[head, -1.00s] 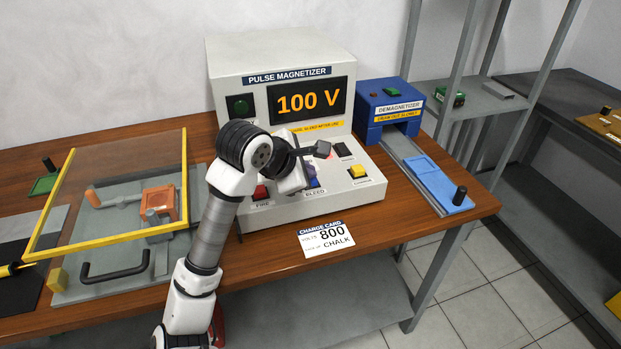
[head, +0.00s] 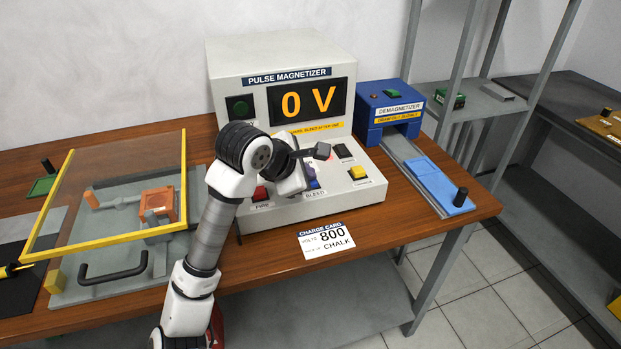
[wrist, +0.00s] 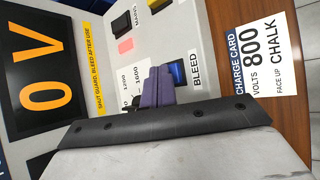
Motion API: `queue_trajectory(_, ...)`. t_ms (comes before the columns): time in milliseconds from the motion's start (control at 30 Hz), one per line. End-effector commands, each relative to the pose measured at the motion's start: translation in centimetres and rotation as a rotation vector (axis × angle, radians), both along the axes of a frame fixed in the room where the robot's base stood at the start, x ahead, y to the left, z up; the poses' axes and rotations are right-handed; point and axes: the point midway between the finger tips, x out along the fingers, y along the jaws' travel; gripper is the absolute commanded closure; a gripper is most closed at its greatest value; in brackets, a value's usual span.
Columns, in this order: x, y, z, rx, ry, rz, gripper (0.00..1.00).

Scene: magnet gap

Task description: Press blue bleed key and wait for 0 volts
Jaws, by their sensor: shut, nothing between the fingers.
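The pulse magnetizer (head: 225,80) stands on the wooden bench, and its display (head: 308,101) reads 0 V in orange. The wrist view shows the same reading on the display (wrist: 45,68). The blue bleed key (wrist: 177,73) shows beside my gripper (wrist: 158,85), above the BLEED label.
A red fire key (head: 261,193) and a yellow charge key (head: 358,173) flank the bleed key. A charge card (head: 326,240) reads 800 volts, chalk. A blue demagnetizer (head: 390,100) stands at right. A yellow-framed clear guard (head: 110,190) covers a fixture at left.

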Motion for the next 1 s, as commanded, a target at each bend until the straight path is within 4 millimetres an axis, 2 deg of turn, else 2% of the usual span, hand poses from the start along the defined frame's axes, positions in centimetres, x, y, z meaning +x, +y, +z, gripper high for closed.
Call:
queue_trajectory(300,0.0,0.0,1.6,0.001,0.0,-0.001,1.0)
queue_trajectory(667,0.0,0.0,1.8,0.001,0.0,-0.001,1.0)
queue_trajectory(1000,0.0,0.0,4.7,0.002,-0.001,0.0,1.0)
